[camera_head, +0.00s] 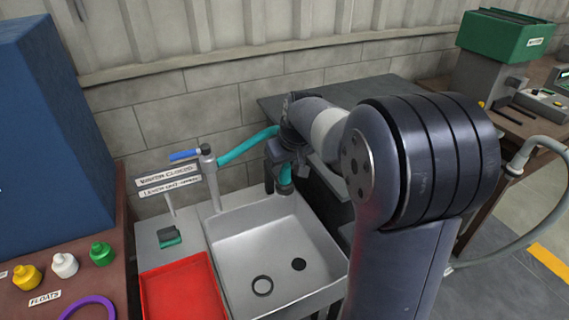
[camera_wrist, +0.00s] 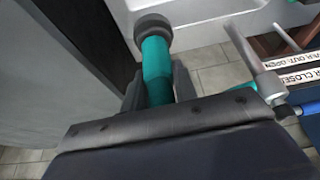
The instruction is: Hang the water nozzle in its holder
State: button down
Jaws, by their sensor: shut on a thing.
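The water nozzle (camera_head: 285,184) is a teal tube that hangs below my gripper (camera_head: 284,160), near the back right of the sink. In the wrist view the nozzle (camera_wrist: 157,68), with its dark round head, sits between the two jaws of my gripper (camera_wrist: 157,88), which is shut on it. A teal hose (camera_head: 245,147) runs from the tap post to the gripper. The tap post (camera_head: 210,180) has a blue lever (camera_head: 185,155). I cannot make out the holder; my arm hides part of the area right of the sink.
A grey sink (camera_head: 285,232) lies below the gripper, with a red tray (camera_head: 180,290) at its left. Signs (camera_head: 168,180) stand by the tap. A dark bench (camera_head: 345,92) is behind the arm. A blue cabinet (camera_head: 50,130) stands at far left.

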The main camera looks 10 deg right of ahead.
jog(key=c, duration=1)
grip_release()
jog(key=shift+c, duration=0.2)
jog(key=v, duration=1)
jog(key=shift+s+r, duration=0.2)
jog(key=shift+r, duration=0.15)
